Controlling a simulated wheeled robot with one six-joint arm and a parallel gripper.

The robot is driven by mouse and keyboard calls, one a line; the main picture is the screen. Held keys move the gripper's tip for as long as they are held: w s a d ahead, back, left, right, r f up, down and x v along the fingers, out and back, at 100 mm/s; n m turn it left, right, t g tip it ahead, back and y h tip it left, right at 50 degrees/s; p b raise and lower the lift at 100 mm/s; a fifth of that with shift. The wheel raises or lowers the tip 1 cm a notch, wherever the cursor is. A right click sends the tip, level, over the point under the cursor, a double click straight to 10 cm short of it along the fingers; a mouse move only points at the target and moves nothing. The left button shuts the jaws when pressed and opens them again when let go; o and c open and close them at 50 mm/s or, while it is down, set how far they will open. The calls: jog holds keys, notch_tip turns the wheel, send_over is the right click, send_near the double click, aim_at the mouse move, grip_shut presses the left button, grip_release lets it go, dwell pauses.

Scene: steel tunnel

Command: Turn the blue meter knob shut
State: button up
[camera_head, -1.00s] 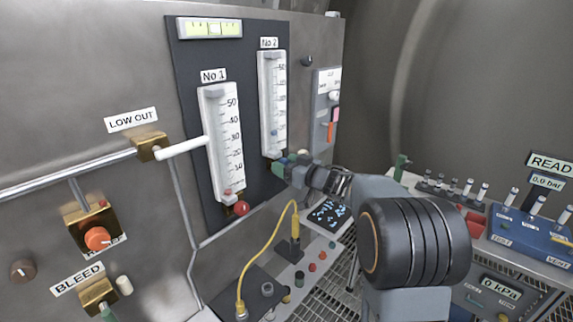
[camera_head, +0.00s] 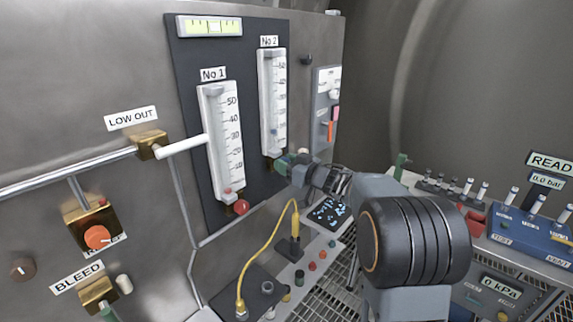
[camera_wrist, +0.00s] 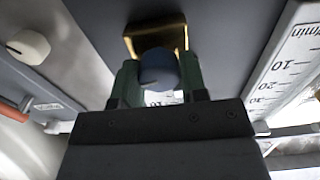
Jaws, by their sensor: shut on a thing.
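The blue knob (camera_wrist: 158,68) shows in the wrist view, in front of a brass fitting (camera_wrist: 153,33). The green fingers of my gripper (camera_wrist: 158,84) stand on both sides of the knob and are shut on it. In the head view, my gripper (camera_head: 287,163) is at the foot of the No 2 meter (camera_head: 272,100), and the knob is hidden there. The No 2 meter is a white scale on a dark panel, with a small bluish float low in its tube.
The No 1 meter (camera_head: 222,140) with its red knob (camera_head: 242,207) stands to the left of my gripper. A white lever (camera_head: 182,146) sticks out near it. A yellow cable (camera_head: 262,255) rises below. A grey box (camera_head: 326,105) is on the wall to the right.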

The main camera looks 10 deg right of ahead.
jog(key=n+b, duration=0.3)
jog(key=n, duration=0.2)
jog(key=shift+f+n+b, duration=0.15)
jog(key=shift+n+b, duration=0.15)
jog(key=shift+n, duration=0.1)
jog(key=shift+s+a+n+b, duration=0.1)
jog(key=shift+n+b, duration=0.7)
jog(key=shift+n, duration=0.5)
jog(key=o, duration=0.9)
jog(key=b+v, duration=0.1)
jog(key=v, duration=1.3)
jog(key=shift+b, duration=0.35)
